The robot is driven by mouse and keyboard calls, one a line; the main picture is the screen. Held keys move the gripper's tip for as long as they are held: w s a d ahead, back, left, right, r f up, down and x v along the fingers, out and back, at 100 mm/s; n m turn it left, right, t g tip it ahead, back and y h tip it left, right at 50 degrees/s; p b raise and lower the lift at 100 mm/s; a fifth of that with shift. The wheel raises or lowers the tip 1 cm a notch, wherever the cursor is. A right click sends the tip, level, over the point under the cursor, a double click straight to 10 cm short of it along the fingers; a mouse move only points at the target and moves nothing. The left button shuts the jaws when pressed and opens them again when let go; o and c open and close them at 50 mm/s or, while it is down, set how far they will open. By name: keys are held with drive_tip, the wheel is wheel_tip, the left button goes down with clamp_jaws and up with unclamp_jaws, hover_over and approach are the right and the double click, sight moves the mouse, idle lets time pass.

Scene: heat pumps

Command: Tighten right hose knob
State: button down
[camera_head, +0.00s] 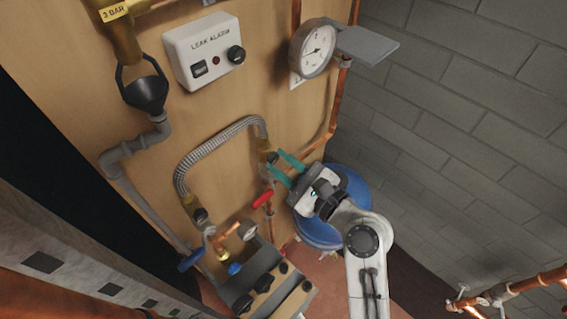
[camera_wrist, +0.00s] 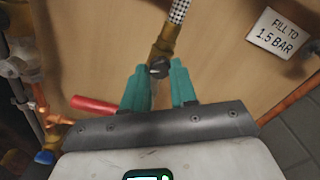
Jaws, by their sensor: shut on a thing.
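A braided grey hose (camera_head: 215,145) arcs over the wooden panel, with a brass fitting at each end. The right hose knob (camera_wrist: 158,68) is a dark round piece at the base of the brass fitting (camera_wrist: 166,42) in the wrist view. My gripper (camera_head: 276,162) has its teal fingers reaching the right end of the hose. In the wrist view, my gripper (camera_wrist: 159,72) has one finger on each side of the knob and is shut on it. In the head view the knob is small and partly hidden by the fingers. The left hose end (camera_head: 192,205) sits lower left.
A red lever (camera_head: 263,200) is just below left of my gripper. A blue tank (camera_head: 345,190) stands behind it. A pressure gauge (camera_head: 312,48) and the leak alarm box (camera_head: 204,50) are higher on the panel. A copper pipe (camera_head: 335,115) runs along the panel's right edge.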

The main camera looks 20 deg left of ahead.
drive_tip(key=shift+f+m, duration=0.15)
drive_tip(key=shift+m, duration=1.75)
drive_tip(key=c, duration=0.9)
unclamp_jaws()
drive_tip(key=shift+d, duration=0.1)
drive_tip(key=b+v, duration=0.2)
drive_tip(key=v, duration=0.8)
drive_tip(key=shift+s+d, duration=0.2)
drive_tip(key=shift+d, duration=0.1)
